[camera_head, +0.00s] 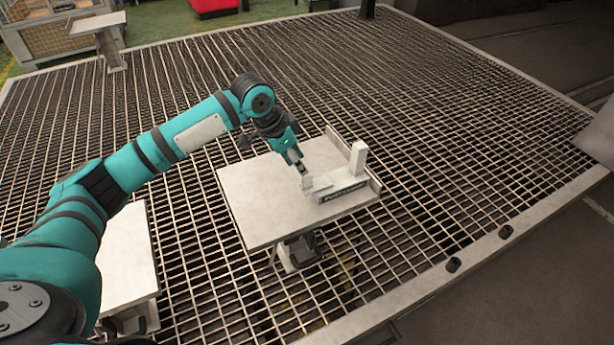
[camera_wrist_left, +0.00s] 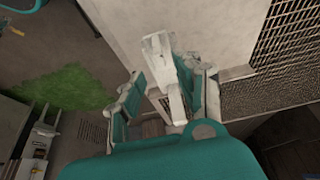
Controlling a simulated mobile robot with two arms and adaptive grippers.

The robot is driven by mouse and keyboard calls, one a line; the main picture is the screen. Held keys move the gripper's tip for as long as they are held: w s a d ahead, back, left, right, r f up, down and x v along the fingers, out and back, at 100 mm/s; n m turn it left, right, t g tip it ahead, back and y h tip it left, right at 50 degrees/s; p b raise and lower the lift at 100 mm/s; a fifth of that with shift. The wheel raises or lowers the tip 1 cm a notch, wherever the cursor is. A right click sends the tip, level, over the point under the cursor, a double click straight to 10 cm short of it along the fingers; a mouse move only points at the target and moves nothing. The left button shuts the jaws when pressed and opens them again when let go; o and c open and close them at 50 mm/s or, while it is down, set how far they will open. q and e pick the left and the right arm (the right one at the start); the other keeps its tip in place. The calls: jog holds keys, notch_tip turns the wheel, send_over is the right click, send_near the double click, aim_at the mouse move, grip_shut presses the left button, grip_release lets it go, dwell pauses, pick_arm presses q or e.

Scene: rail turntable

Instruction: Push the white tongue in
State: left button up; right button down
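A white block with dark lettering (camera_head: 345,192) stands at the right edge of a pale table (camera_head: 260,200). A white upright post (camera_head: 358,157) rises at its far end. A short white piece, apparently the tongue (camera_head: 319,183), shows at its left end. My left gripper (camera_head: 304,180) points down just left of this piece; I cannot tell whether they touch. In the left wrist view the fingers (camera_wrist_left: 158,85) stand apart, with a white bar (camera_wrist_left: 160,55) between them, closer to the right finger. Which part this bar is, I cannot tell. My right gripper is not in view.
A raised lip (camera_head: 374,180) runs along the table's right edge. The table's left half is bare. A second pale table (camera_head: 130,255) stands at the lower left, partly behind my arm. Metal grating (camera_head: 450,130) surrounds both. A small stand (camera_head: 108,45) is at the back left.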

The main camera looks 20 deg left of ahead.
aim_at(307, 176)
pick_arm(q)
jog(key=x, duration=0.7)
grip_shut()
dwell(0.3)
